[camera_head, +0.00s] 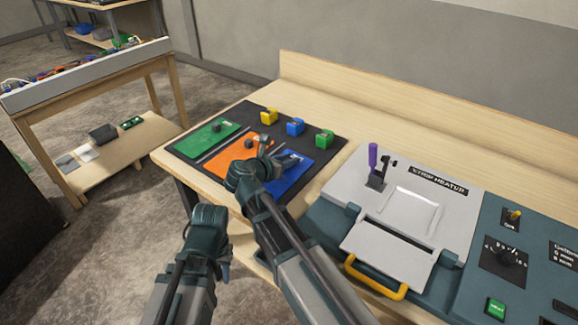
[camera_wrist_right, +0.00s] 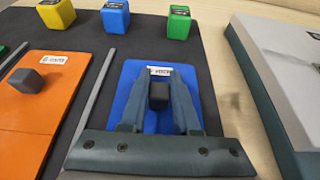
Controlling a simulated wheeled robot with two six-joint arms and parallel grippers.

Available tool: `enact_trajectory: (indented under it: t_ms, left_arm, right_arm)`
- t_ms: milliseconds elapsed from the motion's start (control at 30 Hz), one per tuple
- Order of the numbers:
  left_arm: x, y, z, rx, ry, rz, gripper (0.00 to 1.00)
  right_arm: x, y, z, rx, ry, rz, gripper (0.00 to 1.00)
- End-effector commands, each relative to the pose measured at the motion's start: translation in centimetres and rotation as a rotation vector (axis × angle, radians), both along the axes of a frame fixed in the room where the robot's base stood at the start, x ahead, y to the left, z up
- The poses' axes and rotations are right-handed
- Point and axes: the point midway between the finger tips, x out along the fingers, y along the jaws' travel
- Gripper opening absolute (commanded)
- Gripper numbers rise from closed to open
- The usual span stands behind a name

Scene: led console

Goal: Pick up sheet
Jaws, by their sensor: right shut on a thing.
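A blue sheet (camera_head: 291,179) with a small white label and a dark grey block-shaped knob lies over the right part of a black mat (camera_head: 336,150). My right gripper (camera_head: 282,160) is over the sheet. In the right wrist view its two fingers (camera_wrist_right: 160,82) are shut on the dark knob (camera_wrist_right: 158,96) of the blue sheet (camera_wrist_right: 207,95). I cannot tell whether the sheet is clear of the mat. An orange sheet (camera_head: 228,158) and a green sheet (camera_head: 205,138), each with a dark knob, lie to its left. My left gripper (camera_head: 224,262) hangs off the table's front edge, fingers mostly hidden.
Yellow (camera_head: 269,116), blue (camera_head: 295,127) and green (camera_head: 324,139) blocks stand along the mat's back. The strip heater (camera_head: 345,187), with a purple-handled lever (camera_head: 373,160) and yellow front handle (camera_head: 374,283), stands right of the mat. Bare table lies behind.

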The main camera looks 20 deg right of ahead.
Motion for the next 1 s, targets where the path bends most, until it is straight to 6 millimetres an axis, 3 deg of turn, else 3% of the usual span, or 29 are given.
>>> enact_trajectory:
  t_ms: [367, 533, 1000]
  left_arm:
    - [0.0, 0.0, 0.2, 0.0, 0.0, 0.0, 0.4]
    - [0.0, 0.0, 1.2, 0.0, 0.0, 0.0, 0.4]
    - [0.0, 0.0, 7.9, 0.0, 0.0, 0.0, 0.4]
  right_arm:
    - [0.0, 0.0, 0.2, -0.001, -0.001, 0.0, 0.0]
    - [0.0, 0.0, 1.2, -0.001, -0.001, 0.0, 0.0]
    - [0.0, 0.0, 7.9, -0.001, -0.001, 0.0, 0.0]
